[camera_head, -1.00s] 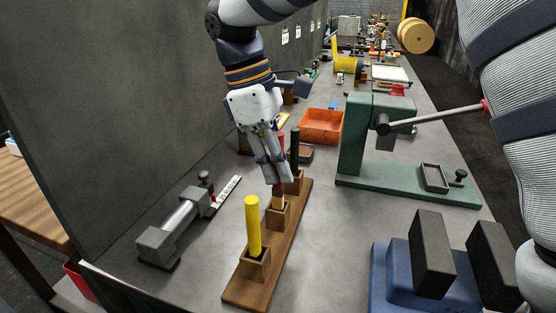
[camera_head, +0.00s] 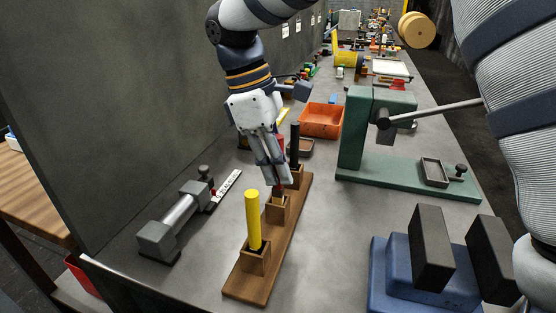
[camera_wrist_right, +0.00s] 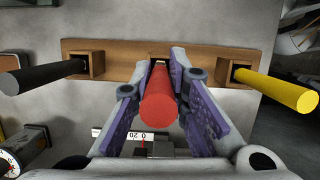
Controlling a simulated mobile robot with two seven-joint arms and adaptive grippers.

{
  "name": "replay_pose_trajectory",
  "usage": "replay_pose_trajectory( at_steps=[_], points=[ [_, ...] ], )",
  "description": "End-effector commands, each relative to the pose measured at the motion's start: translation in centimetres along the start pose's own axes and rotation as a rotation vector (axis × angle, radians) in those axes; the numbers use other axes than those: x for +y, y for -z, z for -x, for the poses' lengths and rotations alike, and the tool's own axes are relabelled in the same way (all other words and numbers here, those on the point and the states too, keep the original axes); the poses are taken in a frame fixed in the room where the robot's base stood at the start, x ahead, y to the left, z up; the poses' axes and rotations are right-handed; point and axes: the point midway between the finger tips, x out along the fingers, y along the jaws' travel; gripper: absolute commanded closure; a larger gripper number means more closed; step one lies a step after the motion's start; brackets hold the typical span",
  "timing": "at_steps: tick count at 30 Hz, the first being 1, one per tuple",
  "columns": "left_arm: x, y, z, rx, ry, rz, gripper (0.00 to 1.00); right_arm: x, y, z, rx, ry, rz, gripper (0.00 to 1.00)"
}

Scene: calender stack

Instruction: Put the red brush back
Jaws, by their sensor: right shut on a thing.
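The red brush (camera_wrist_right: 160,97) is in my right gripper (camera_head: 278,182), whose fingers also show in the right wrist view (camera_wrist_right: 158,95). It points down, its lower end at the middle socket (camera_head: 277,210) of a wooden rack (camera_head: 262,281). In the head view the tip appears to reach into the socket opening; how deep is hidden. The fingers are just above the socket. A yellow brush (camera_head: 253,220) stands in the near socket, and a black brush (camera_head: 295,143) in the far one. My left gripper is not in view.
A grey clamp-like device (camera_head: 180,217) lies left of the rack. An orange bin (camera_head: 321,120) is behind it. A green press (camera_head: 356,140) with a long lever stands to the right. A blue vise-like block (camera_head: 392,290) is at the lower right.

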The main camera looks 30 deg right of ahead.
Motion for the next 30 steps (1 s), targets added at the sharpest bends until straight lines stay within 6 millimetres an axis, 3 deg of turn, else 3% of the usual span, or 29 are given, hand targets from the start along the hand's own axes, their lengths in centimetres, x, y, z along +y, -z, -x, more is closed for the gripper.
replay_pose_trajectory(
  at_steps=[16,30],
  points=[
    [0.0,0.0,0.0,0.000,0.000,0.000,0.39,0.0,0.4,-1.4,-0.001,0.000,0.000,1.00],
    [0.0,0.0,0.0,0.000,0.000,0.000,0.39,0.0,0.4,-1.4,0.000,0.000,0.000,1.00]
  ],
)
